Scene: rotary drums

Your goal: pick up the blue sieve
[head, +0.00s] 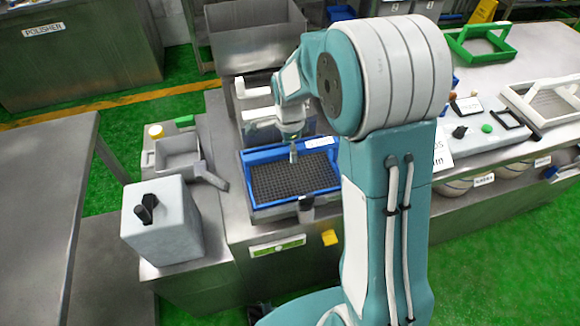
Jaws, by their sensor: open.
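The blue sieve (247,160) is a rectangular blue frame with a dark mesh floor. It sits level on the steel machine in the middle of the head view. My gripper (293,155) hangs over the far part of the sieve, pointing down. It is open and holds nothing that I can see. Its fingers are small here, and I cannot tell whether they touch the sieve. My own arm covers the area just right of the sieve.
A grey box with a black knob (160,220) and a small steel hopper (180,157) stand left of the sieve. A green sieve (480,45) and a white sieve (545,100) lie on the right bench. A steel table (45,190) fills the left edge.

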